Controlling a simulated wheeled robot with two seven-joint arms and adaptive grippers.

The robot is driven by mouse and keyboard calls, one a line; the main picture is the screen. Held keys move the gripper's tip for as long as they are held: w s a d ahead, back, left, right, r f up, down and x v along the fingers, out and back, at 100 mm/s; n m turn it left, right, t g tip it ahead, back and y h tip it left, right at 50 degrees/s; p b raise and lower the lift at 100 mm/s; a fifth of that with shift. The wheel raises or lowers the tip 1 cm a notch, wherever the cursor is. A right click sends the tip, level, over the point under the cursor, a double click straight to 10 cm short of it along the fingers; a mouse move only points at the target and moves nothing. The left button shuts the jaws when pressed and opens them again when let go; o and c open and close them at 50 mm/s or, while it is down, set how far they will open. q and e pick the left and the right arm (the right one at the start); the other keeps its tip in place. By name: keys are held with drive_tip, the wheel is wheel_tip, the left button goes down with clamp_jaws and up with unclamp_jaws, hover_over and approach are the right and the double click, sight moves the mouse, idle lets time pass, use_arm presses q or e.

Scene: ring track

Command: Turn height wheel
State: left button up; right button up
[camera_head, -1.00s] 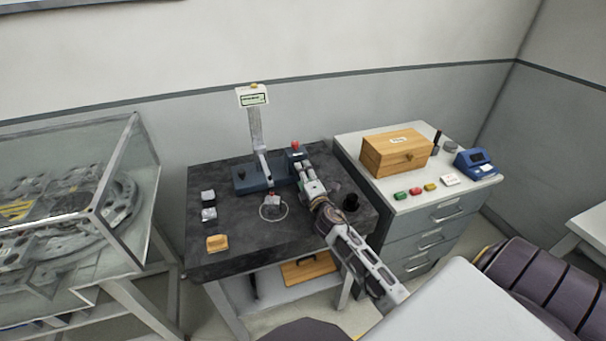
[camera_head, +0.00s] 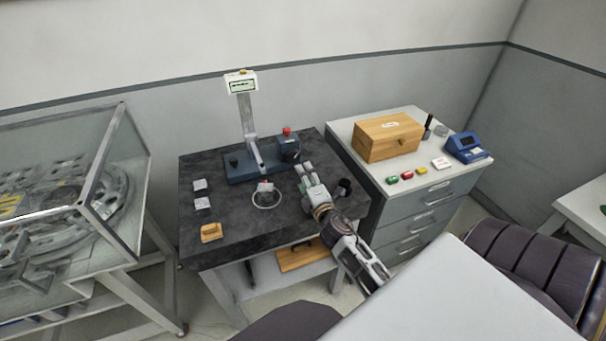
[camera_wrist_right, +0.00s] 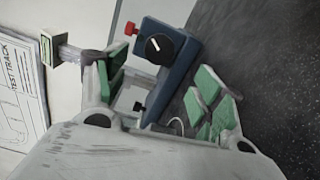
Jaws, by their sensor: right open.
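A blue instrument base (camera_head: 258,168) stands at the back of the dark table, with an upright grey post and a small display (camera_head: 242,84). A blue box (camera_head: 288,148) at its right end has a red button on top. In the right wrist view a round black knob (camera_wrist_right: 160,48) with a white mark sits on that box; I cannot tell whether it is the height wheel. Another small black knob (camera_head: 234,161) is at the base's left end. My right gripper (camera_head: 304,172) is open, empty and just in front of the box, apart from it. My left gripper is out of view.
Two small grey blocks (camera_head: 201,194) and a tan block (camera_head: 211,232) lie on the table's left side. A black cup (camera_head: 343,187) stands right of my gripper. A drawer cabinet (camera_head: 430,200) with a wooden box (camera_head: 388,137) is at right, a glass case (camera_head: 120,190) at left.

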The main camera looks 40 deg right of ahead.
drive_tip(key=shift+s+a, duration=0.2)
drive_tip(key=shift+s, duration=0.5)
drive_tip(key=n, duration=0.3)
drive_tip(key=shift+s+n, duration=0.25)
drive_tip(key=shift+n, duration=0.05)
drive_tip(key=n, duration=0.4)
drive_tip(key=shift+s+a+n, duration=0.15)
drive_tip(key=shift+s+n, duration=0.15)
drive_tip(key=shift+n, duration=0.1)
drive_tip(key=n, duration=0.4)
drive_tip(key=shift+s+a+r, duration=0.1)
drive_tip(key=shift+s+r, duration=0.05)
drive_tip(key=shift+s, duration=0.15)
drive_tip(key=n, duration=0.5)
drive_tip(key=shift+s+a+n, duration=0.1)
drive_tip(key=shift+s+n, duration=0.2)
drive_tip(key=shift+s, duration=0.05)
drive_tip(key=shift+w+r, duration=0.1)
drive_tip(key=shift+w, duration=0.05)
